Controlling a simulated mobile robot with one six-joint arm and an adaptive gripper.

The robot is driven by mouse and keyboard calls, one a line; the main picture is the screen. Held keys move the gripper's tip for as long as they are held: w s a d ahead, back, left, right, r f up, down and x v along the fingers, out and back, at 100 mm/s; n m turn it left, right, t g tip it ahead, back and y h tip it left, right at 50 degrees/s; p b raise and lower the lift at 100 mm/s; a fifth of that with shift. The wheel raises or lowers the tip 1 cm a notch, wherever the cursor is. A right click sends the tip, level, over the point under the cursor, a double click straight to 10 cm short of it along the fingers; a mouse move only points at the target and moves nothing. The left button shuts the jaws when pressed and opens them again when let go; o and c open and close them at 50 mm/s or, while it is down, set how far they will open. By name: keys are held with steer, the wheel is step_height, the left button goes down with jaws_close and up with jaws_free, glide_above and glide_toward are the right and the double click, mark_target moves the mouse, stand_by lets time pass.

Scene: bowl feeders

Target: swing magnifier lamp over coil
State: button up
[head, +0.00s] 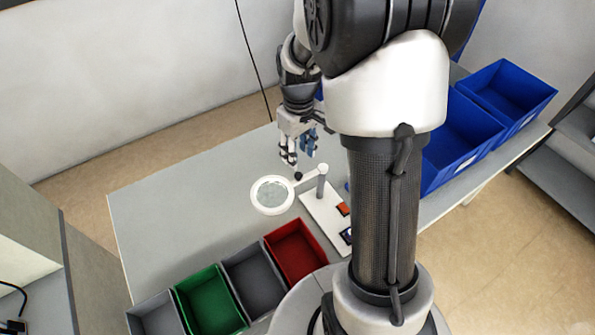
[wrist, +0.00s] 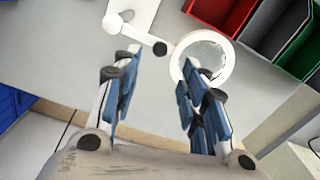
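The magnifier lamp has a round white-rimmed lens (head: 272,195) on a short white arm with a black knob (head: 298,176), joined to an upright post (head: 321,182). The post stands on a white base plate (head: 318,210). In the wrist view the lens (wrist: 208,52) is at upper right and the black knob (wrist: 160,48) lies beyond the gap between my fingertips. My gripper (head: 297,157) is above the table, just behind the knob, and seems apart from it. Its blue-padded fingers (wrist: 160,72) are spread and empty. I cannot make out a coil for certain.
An orange-red piece (head: 343,209) and a dark piece (head: 347,236) lie on the base plate, partly hidden by my arm. Red (head: 295,250), grey and green (head: 210,300) bins line the front edge. Blue bins (head: 460,140) stand at right. The table's left side is clear.

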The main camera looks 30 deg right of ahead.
mark_target(299, 174)
step_height(299, 174, down, 8)
steer(key=shift+f+b, duration=0.1)
steer(key=shift+b, duration=0.9)
jaws_close()
